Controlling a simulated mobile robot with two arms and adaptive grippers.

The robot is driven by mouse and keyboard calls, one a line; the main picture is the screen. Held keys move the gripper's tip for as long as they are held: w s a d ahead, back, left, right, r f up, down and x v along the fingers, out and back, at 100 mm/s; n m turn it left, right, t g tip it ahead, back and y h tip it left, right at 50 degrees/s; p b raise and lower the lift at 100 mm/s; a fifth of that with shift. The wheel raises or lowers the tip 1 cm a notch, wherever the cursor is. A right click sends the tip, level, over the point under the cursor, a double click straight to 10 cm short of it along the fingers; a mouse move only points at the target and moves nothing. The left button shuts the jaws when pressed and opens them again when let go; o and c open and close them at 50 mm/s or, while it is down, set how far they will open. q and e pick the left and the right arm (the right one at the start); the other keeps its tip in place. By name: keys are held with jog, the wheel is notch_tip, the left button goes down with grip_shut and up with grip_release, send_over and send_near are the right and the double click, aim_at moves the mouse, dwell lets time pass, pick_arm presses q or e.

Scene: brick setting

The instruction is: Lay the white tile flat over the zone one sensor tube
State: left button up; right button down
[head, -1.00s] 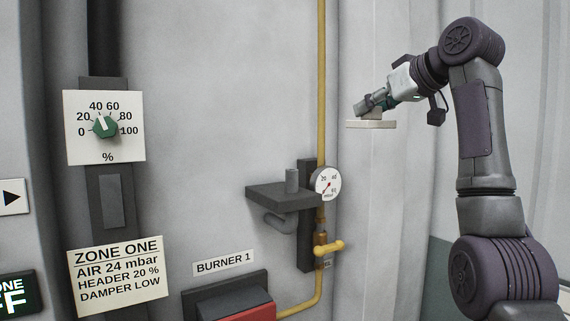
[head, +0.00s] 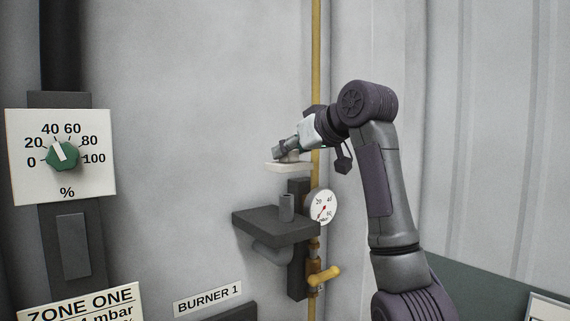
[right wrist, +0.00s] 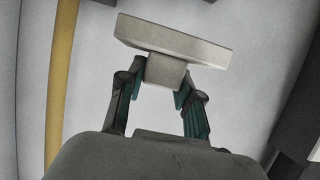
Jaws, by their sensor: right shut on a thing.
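The white tile (head: 289,168) is a flat pale slab with a small block on top that serves as a grip. My right gripper (head: 287,152) is shut on that block and holds the tile roughly level. In the right wrist view the tile (right wrist: 172,40) shows beyond the two fingertips (right wrist: 163,82), which press the block from both sides. The sensor tube (head: 287,207) is a short grey upright cylinder on a dark bracket shelf (head: 262,224). The tile hangs above the tube with a clear gap between them. My left gripper is not in view.
A yellow pipe (head: 316,60) runs down the wall behind the gripper. A round gauge (head: 323,207) and a yellow valve handle (head: 325,276) sit right of the shelf. A dial panel (head: 60,180) is at left, above a ZONE ONE sign (head: 82,304).

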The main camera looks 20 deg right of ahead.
aim_at(294, 171)
jog(key=shift+w+a+f, duration=0.3)
jog(key=shift+a+f, duration=0.1)
jog(key=shift+a, duration=0.05)
jog(key=f, duration=0.1)
jog(key=f+p, duration=0.2)
jog(key=shift+s+d, duration=0.25)
jog(key=shift+s, duration=0.05)
jog(key=shift+f, duration=0.25)
jog(key=shift+w+f, duration=0.1)
jog(key=shift+w, duration=0.05)
jog(key=shift+a+f+b, duration=0.1)
jog(key=shift+f+b, duration=0.25)
jog(key=c, duration=0.8)
grip_release()
jog(key=shift+f, duration=0.1)
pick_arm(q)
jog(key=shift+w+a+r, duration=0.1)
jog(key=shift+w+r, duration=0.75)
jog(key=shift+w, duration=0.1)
